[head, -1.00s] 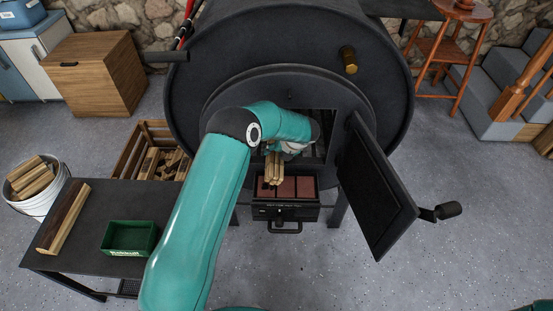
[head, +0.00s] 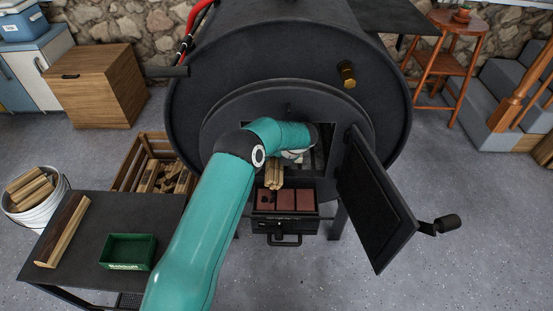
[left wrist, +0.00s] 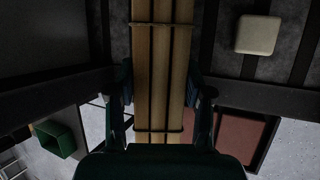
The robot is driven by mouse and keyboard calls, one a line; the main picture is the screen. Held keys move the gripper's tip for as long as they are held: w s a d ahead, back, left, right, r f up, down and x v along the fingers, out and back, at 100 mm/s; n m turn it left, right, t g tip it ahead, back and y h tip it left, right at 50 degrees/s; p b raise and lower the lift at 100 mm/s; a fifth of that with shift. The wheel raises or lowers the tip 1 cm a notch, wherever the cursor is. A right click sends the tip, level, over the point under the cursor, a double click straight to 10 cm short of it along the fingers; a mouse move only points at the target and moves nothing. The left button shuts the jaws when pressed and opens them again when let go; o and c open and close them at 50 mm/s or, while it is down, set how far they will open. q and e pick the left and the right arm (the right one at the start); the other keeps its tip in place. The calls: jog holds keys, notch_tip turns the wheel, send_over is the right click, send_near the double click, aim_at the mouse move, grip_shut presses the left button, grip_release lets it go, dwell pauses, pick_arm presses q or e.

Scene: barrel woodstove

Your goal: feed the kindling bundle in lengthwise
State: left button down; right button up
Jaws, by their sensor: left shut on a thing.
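The kindling bundle (head: 274,172) is several pale sticks tied with two dark bands. It sits at the mouth of the barrel stove's (head: 200,105) open doorway (head: 325,140), its near end sticking out above the ash drawer. My left gripper (head: 297,154) is at the doorway, partly hidden by its own wrist. In the left wrist view the bundle (left wrist: 163,70) runs lengthwise up the picture between the fingers of my left gripper (left wrist: 162,95), which is shut on it. The bundle's far end is out of that view. My right gripper is not in view.
The stove door (head: 378,200) stands open to the right. The pulled-out ash drawer (head: 285,228) is below the doorway. A pale block (left wrist: 257,35) lies on dark bars in the left wrist view. A side table (head: 100,225) with a green tray (head: 127,252) stands left.

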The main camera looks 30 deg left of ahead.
pick_arm(q)
jog(key=shift+f+b, duration=0.4)
jog(key=shift+f, duration=0.15)
jog(key=shift+c, duration=1.9)
grip_release()
jog(key=shift+o, duration=0.4)
jog(key=shift+o, duration=1.2)
jog(key=shift+p+v, duration=2.1)
jog(key=shift+v, duration=1.5)
